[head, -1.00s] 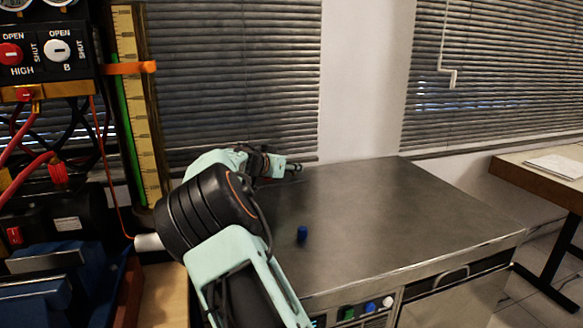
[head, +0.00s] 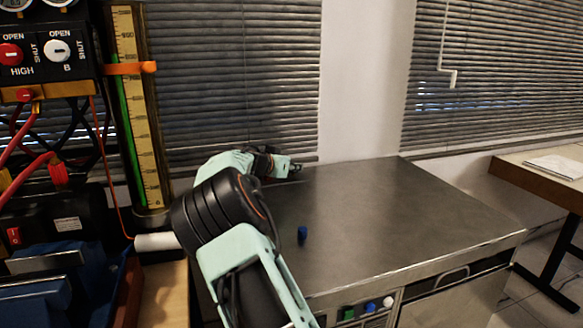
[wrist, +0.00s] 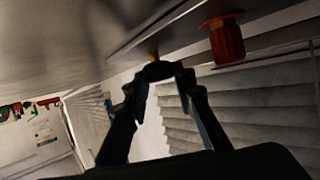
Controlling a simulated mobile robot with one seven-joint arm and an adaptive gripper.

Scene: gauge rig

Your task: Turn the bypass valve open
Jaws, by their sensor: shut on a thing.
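In the wrist view my gripper (wrist: 160,72) has its dark fingers brought together at a small dark part with a yellow piece (wrist: 152,52) behind it. The fingertips and the dark surroundings blend, so the exact grip and any label are unclear. A red knob (wrist: 227,40) sits to the right of the fingertips, apart from them, at the edge of a grey surface. In the head view the end of my arm (head: 290,168) is small, near the window at the back of the steel bench. I cannot pick out a part marked bypass there.
At the left stand a valve panel (head: 40,55) with HIGH and B knobs, a tall yellow scale (head: 140,110) and hoses. Window blinds (head: 240,80) are behind.

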